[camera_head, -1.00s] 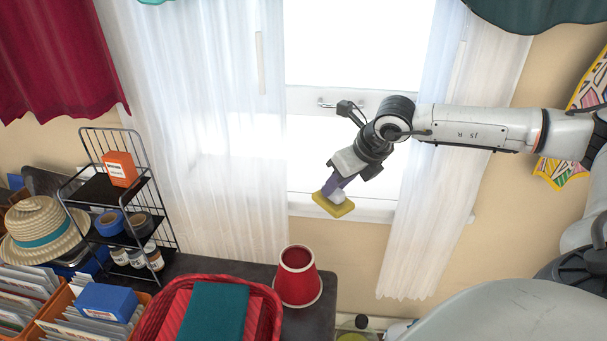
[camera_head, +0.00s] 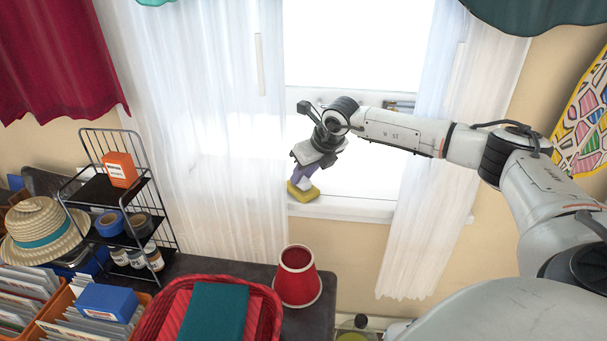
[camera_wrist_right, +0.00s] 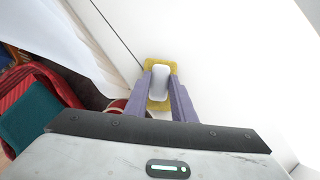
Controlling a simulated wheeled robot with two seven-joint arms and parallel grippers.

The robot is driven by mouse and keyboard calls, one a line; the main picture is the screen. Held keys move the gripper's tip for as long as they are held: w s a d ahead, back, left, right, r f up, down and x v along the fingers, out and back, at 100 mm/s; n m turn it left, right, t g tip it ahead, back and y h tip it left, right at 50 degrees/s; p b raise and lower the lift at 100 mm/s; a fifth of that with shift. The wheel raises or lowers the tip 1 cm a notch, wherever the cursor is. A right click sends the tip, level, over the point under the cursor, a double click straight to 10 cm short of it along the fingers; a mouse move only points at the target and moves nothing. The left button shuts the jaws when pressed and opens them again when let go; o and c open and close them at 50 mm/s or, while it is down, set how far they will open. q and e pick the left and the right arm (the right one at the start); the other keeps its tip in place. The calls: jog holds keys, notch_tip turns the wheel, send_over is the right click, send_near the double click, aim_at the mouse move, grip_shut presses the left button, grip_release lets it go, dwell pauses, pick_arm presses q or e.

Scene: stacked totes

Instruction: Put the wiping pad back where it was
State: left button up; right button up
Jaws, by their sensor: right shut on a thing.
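The wiping pad is a yellow pad (camera_head: 302,192) with a white grip on top. My right gripper (camera_head: 304,178) is shut on the white grip and holds the pad at the left end of the white window sill (camera_head: 345,207). In the right wrist view, the purple fingers of the right gripper (camera_wrist_right: 166,92) close on both sides of the white grip (camera_wrist_right: 160,82), with the yellow pad (camera_wrist_right: 152,64) beyond it. I cannot tell whether the pad touches the sill. My left gripper is not in view.
A sheer white curtain (camera_head: 235,150) hangs just left of the pad. A red lampshade-like cone (camera_head: 297,276) stands below on a dark table, beside a red basket (camera_head: 268,300) with folded cloths. A wire rack (camera_head: 118,190) is at left. The sill's right part is clear.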

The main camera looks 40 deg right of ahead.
jog(key=shift+f, duration=0.1)
jog(key=o, duration=1)
jog(key=shift+c, duration=0.2)
jog(key=p+v, duration=0.1)
jog(key=v, duration=1.1)
jog(key=shift+r, duration=0.2)
jog(key=shift+w, duration=0.1)
